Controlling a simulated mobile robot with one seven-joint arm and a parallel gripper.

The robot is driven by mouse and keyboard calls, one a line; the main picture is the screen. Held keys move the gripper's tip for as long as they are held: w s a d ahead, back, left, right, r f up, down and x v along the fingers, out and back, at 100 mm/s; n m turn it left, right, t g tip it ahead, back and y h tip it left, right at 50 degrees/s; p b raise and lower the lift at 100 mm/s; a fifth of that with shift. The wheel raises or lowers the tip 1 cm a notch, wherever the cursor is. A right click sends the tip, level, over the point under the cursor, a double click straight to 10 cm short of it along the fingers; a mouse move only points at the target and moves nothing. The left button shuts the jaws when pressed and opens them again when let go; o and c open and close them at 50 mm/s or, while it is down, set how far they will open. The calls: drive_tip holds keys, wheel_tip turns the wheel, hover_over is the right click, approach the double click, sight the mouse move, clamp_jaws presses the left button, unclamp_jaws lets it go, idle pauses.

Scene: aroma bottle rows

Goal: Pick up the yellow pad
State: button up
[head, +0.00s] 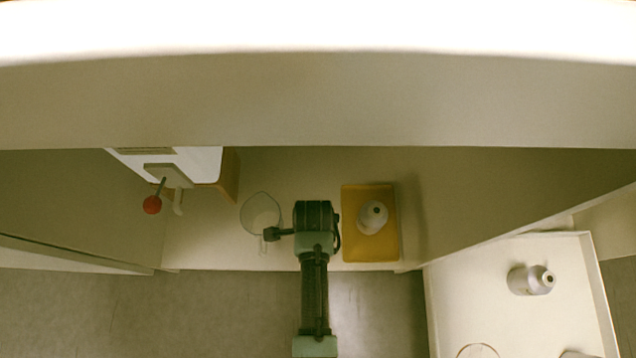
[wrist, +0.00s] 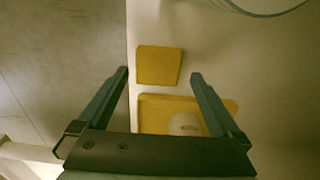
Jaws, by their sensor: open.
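A small square yellow pad (wrist: 159,64) lies flat on the pale shelf surface near its edge, between and just beyond my fingertips in the wrist view. I cannot make it out in the head view, where my arm may cover it. My gripper (wrist: 159,75) is open and empty, with its two fingers apart on either side of the pad's near part. The gripper's height above the pad is hard to tell. In the head view, my wrist hangs over the shelf and hides the fingertips.
A larger yellow mat (head: 350,245) carries a white bottle (head: 372,217), close beside my arm. A clear glass jug (head: 262,214) stands on the other side. A dispenser with a red knob (head: 152,205) is at left. A white tray (head: 440,300) with a bottle (head: 531,280) is at right.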

drive_tip(key=shift+d+f+b, duration=0.2)
drive_tip(key=shift+f+b, duration=1.05)
drive_tip(key=shift+f, duration=0.05)
drive_tip(key=shift+d+f+b, duration=0.15)
drive_tip(key=shift+f+b, duration=1.05)
drive_tip(key=shift+f, duration=0.1)
drive_tip(key=shift+s+r, duration=0.1)
drive_tip(key=c, duration=1.1)
drive_tip(key=shift+r, duration=0.1)
wheel_tip(320, 180, up, 10)
drive_tip(key=p, duration=0.7)
drive_tip(key=shift+p, duration=0.4)
